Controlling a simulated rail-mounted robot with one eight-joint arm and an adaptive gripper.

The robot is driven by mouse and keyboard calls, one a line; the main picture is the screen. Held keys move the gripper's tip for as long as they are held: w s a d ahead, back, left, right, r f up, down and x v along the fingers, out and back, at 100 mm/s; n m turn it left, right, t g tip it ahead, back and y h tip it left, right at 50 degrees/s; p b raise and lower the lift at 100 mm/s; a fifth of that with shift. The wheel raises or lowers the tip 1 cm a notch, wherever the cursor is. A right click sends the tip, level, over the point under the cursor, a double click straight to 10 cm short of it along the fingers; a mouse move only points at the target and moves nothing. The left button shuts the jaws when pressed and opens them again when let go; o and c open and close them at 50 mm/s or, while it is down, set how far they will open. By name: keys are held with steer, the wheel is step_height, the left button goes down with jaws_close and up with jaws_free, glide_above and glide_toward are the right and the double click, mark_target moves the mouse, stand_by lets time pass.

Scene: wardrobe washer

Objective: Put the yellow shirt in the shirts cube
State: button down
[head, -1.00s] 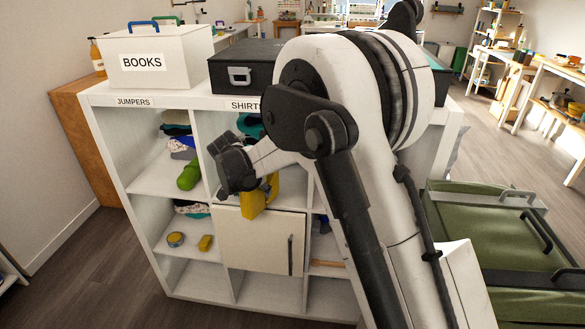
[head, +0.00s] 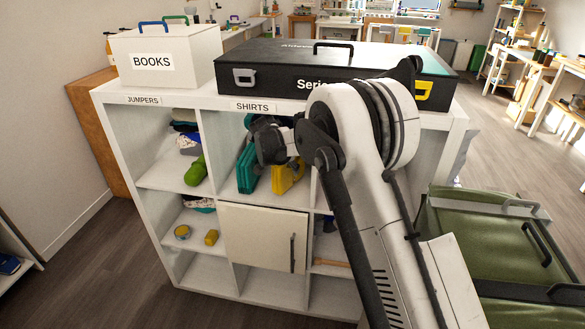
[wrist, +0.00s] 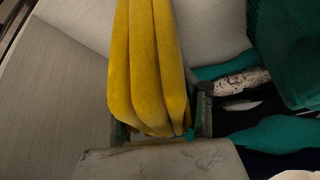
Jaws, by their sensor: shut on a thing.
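The yellow shirt (head: 286,178) is a folded bundle in the opening of the shirts cube (head: 222,160), under the SHIRTS label (head: 253,107). It stands upright just right of a teal folded garment (head: 247,170). In the wrist view the yellow shirt (wrist: 146,60) shows several soft folds. My gripper (wrist: 160,122) is shut on its near end, a finger at each side. In the head view my wrist hides the fingers and part of the cube. I cannot tell how deep the shirt sits or whether it rests on the cube's floor.
Teal, patterned and black clothes (wrist: 235,100) lie beside the shirt in the wrist view. The jumpers cube (head: 125,150) at left holds clothes and a green roll (head: 195,171). A white door (head: 262,238) closes the cube below. A black case (head: 275,75) and BOOKS box (head: 150,85) stand on top.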

steer(key=shift+a+f, duration=0.2)
steer(key=shift+f, duration=0.05)
steer(key=c, duration=1.2)
jaws_free()
steer(key=shift+o, duration=0.2)
steer(key=shift+r, duration=0.25)
steer(key=s+a, duration=0.6)
steer(key=s, duration=0.5)
steer(key=shift+a+r+p, duration=0.3)
steer(key=shift+r, duration=0.15)
steer(key=shift+d, duration=0.1)
